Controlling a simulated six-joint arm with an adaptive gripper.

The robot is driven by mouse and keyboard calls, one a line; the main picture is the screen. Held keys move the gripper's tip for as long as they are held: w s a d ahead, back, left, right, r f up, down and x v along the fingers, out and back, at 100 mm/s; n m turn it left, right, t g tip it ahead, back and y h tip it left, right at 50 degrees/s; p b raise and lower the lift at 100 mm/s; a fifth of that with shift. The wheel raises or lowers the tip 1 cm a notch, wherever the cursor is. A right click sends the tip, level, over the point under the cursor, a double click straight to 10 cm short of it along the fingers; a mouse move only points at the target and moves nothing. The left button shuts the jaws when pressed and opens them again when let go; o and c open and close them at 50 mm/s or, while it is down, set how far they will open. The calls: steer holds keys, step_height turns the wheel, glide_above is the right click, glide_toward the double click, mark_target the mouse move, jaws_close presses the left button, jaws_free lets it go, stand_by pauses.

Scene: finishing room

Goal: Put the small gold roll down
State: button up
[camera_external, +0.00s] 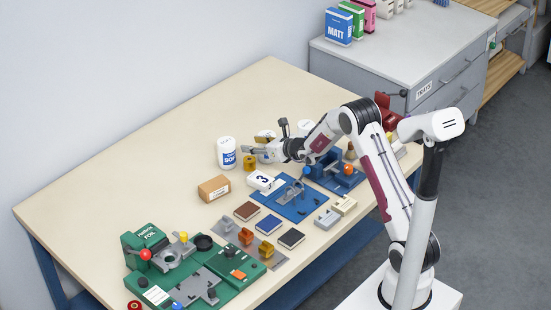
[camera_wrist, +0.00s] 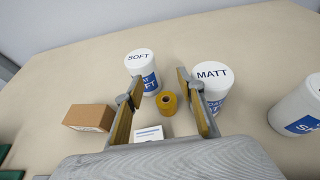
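The small gold roll (camera_external: 249,163) stands upright on the table just below my gripper (camera_external: 254,143) in the external view. In the wrist view the gold roll (camera_wrist: 168,103) shows its round top with a dark centre hole. It appears between the two fingers of my gripper (camera_wrist: 160,82), with visible space on both sides. The fingers are wide apart and hold nothing. The exact height of the fingertips above the roll is hard to tell.
A white SOFT jar (camera_wrist: 142,70) and a MATT jar (camera_wrist: 210,85) stand close behind the fingers. A cardboard box (camera_external: 214,188) and a white box (camera_external: 262,181) are nearby. A green press (camera_external: 185,270) sits front left. The table's far left is clear.

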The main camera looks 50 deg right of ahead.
mark_target(250, 159)
steer(key=shift+f, duration=0.1)
stand_by(0.3)
steer(key=shift+f, duration=1.7)
steer(key=shift+f, duration=0.15)
steer(key=shift+f, duration=1.55)
steer(key=shift+x, duration=1.5)
steer(key=shift+f, duration=0.1)
steer(key=c, duration=1)
steer(key=shift+r, duration=0.2)
steer(key=shift+c, duration=0.2)
steer(key=shift+r, duration=4.85)
